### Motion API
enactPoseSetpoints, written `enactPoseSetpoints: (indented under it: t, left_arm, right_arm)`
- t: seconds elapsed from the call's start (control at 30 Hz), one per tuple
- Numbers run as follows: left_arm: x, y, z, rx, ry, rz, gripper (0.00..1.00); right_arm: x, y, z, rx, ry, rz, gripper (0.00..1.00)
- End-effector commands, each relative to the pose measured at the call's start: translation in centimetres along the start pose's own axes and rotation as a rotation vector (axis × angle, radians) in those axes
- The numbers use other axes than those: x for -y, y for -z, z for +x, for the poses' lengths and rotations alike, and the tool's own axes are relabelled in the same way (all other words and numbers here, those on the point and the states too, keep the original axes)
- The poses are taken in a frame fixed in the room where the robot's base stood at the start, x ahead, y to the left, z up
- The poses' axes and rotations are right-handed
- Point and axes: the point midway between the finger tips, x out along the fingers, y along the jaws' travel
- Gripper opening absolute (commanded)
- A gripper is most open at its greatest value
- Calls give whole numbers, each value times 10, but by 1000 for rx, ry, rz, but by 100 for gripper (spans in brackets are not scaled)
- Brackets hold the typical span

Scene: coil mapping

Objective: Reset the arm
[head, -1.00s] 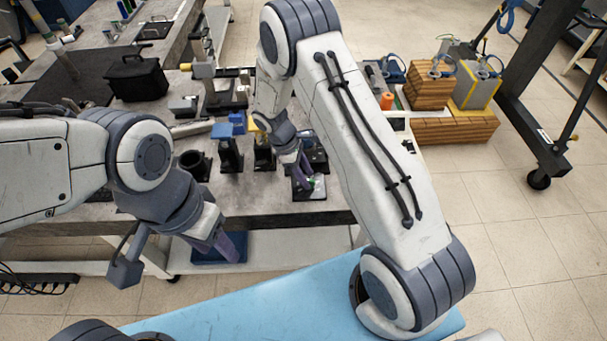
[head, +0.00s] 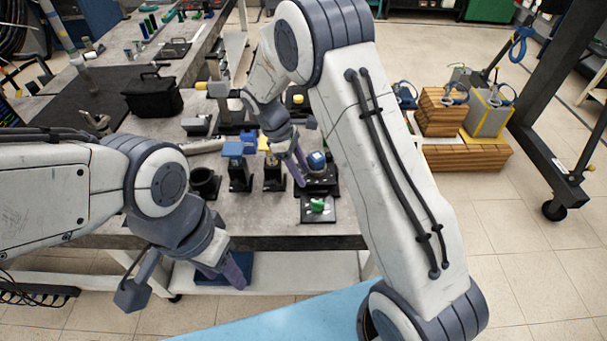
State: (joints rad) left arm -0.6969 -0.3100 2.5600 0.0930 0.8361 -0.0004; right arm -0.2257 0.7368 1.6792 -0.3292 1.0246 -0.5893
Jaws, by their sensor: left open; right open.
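My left gripper (head: 233,271), with purple fingers, hangs in front of the table's front edge at the lower left, pointing down and holding nothing that I can see. My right gripper (head: 300,166), also purple-fingered, is over the workbench, above and behind a black square pad (head: 320,214). A small green piece (head: 318,205) lies on that pad, apart from the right gripper. A black fixture with a blue-topped part (head: 317,160) stands close to the right of the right fingers; I cannot tell whether they touch. My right forearm covers part of the bench.
On the grey workbench (head: 130,220) stand a blue-topped black stand (head: 236,165), a black cup (head: 204,184) and a black bag (head: 152,96). Wooden boxes (head: 443,112) stand at the right. A dark post on a wheel (head: 555,210) is at far right.

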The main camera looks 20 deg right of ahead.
Motion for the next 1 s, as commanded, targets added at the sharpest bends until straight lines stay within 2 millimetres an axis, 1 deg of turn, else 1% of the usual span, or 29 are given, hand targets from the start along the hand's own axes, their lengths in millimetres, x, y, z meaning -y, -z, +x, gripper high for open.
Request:
enactPoseSetpoints:
  t: [0.33, 0.37, 0.47, 0.57, 0.6, 0.63, 0.73, 0.77, 0.8, 0.87, 0.9, 1.0]
  left_arm:
    - [0, 0, 0, 0, 0, 0, 50]
    - [0, 0, 0, 0, 0, 0, 50]
    - [0, 0, 0, 0, 0, 0, 50]
    - [0, 0, 0, 0, 0, 0, 50]
    - [0, 0, 0, 0, 0, 0, 50]
    - [0, 0, 0, 0, 0, 0, 50]
    - [0, 0, 0, 0, 0, 0, 50]
    - [0, 0, 0, 0, 0, 0, 50]
    - [0, 0, 0, 0, 0, 0, 50]
    - [0, 0, 0, 0, 0, 0, 50]
    - [0, 0, 0, 0, 0, 0, 50]
    - [0, 0, 0, 0, 0, 0, 50]
  right_arm:
    - [1, 0, -1, -2, -1, 1, 46]
    - [4, 0, -4, -6, -2, 3, 46]
    - [21, 0, -22, -36, -10, 26, 46]
    - [56, -3, -52, -96, -17, 70, 46]
    - [75, -6, -64, -125, -16, 93, 46]
    - [90, -9, -73, -149, -16, 111, 46]
    - [140, -22, -96, -225, 0, 173, 46]
    - [155, -27, -100, -248, 6, 191, 46]
    - [174, -34, -105, -277, 17, 215, 46]
    - [201, -46, -110, -320, 36, 250, 46]
    - [218, -54, -111, -344, 50, 271, 46]
    - [251, -71, -110, -395, 86, 316, 46]
